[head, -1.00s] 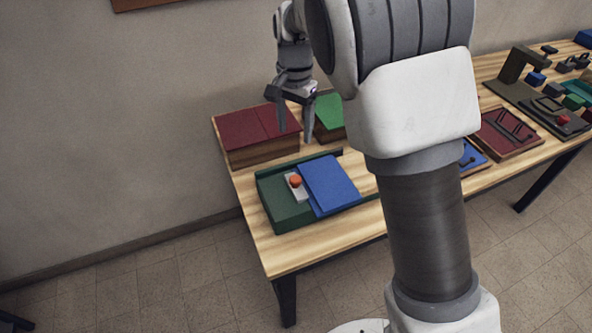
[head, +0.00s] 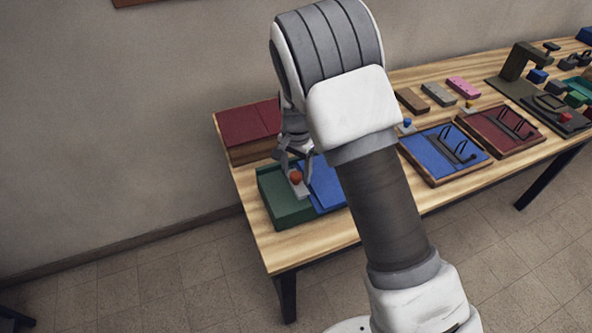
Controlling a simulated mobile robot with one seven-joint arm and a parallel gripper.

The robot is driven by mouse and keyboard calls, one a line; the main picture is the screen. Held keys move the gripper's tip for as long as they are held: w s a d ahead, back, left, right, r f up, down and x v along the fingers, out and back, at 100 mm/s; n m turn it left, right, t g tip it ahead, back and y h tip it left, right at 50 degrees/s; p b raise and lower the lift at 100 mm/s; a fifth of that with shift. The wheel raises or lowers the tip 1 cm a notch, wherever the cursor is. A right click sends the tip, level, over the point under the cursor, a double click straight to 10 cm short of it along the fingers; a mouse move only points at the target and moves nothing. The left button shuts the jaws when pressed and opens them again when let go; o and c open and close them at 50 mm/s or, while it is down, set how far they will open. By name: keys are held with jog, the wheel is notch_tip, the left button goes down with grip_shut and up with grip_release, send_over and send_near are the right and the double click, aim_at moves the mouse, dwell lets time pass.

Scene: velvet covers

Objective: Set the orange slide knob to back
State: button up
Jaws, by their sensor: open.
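The orange knob (head: 296,177) sits on a small pale grey plate (head: 300,190) on a green box with a blue panel (head: 326,188) on its right. My gripper (head: 294,172) is open and points down at the knob. Its fingers appear on either side of the knob or just above it; I cannot tell whether they touch it. My arm hides part of the blue panel.
A dark red-topped wooden box (head: 248,130) stands behind the green box (head: 280,203). To the right are a blue board with black handles (head: 432,155), a red board (head: 508,132) and several small blocks. The table's front left corner is clear.

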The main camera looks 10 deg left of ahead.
grip_shut()
dwell(0.4)
dwell(1.0)
